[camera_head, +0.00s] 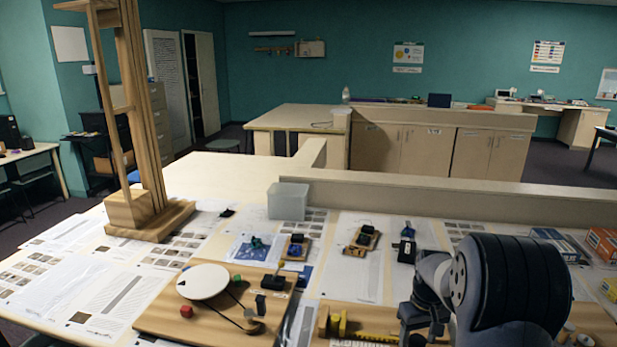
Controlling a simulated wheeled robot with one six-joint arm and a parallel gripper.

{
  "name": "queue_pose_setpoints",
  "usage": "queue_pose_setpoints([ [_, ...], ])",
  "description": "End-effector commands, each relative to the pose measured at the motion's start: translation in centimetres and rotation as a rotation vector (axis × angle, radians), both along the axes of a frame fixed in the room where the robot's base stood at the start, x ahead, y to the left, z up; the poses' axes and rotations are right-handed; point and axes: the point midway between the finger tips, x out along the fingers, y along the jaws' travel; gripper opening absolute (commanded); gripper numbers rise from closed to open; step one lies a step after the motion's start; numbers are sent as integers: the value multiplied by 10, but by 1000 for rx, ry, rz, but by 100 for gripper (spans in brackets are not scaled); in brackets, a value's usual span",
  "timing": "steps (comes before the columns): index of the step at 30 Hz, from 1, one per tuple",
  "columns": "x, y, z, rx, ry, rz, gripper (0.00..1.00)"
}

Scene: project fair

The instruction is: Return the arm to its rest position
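My arm reaches in from the lower right, with a large black ribbed link and grey joints. My gripper (424,318) appears as a dark grey shape at the arm's left end, low over the front of the table. Its fingers are small and partly cut off by the lower edge, so I cannot tell whether they are open or shut, or whether they hold anything. The table (235,172) under it has a pale wooden top, largely covered with printed sheets.
A wooden board with a white disc (203,282) lies left of my gripper. Small wooden-based devices (361,240) stand behind it. A tall wooden frame (150,215) stands at left, a clear bin (288,201) at the back. Boxes (602,243) crowd the right edge.

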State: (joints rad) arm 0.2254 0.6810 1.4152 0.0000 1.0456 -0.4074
Motion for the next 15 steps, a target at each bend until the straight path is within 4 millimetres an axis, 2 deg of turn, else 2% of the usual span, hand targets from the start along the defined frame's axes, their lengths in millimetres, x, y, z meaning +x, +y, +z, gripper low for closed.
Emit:
queue_pose_setpoints([
  [6, 0, 0, 0, 0, 0, -128, 59],
  [15, 0, 0, 0, 0, 0, -185, 59],
])
